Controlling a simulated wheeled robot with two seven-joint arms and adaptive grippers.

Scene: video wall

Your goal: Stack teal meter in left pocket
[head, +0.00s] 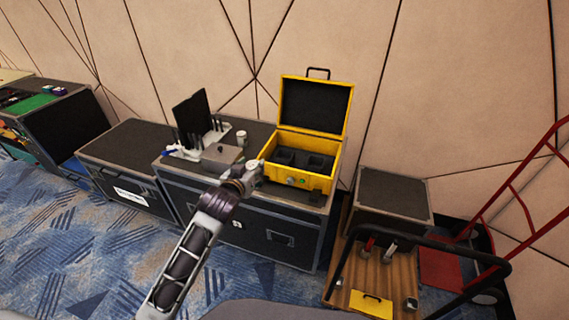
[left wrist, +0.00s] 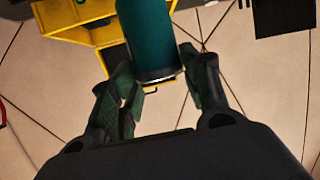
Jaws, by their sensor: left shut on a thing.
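The teal meter (left wrist: 148,38) is a rounded teal body held between the fingers of my left gripper (left wrist: 160,88) in the left wrist view. In the head view my left gripper (head: 253,170) is just left of the open yellow case (head: 297,179), near its front left corner; I cannot make out the meter there. The case's dark foam has a left pocket (head: 284,156) and a right pocket (head: 317,162). The yellow case also shows in the left wrist view (left wrist: 75,14). My right gripper is not in view.
The case stands on a dark road case (head: 286,227), its lid up at the back. A white tray (head: 213,137) with dark upright pieces, a dark panel (head: 192,115) and a white cup (head: 241,137) stand to the left. A red hand truck (head: 440,268) is at right.

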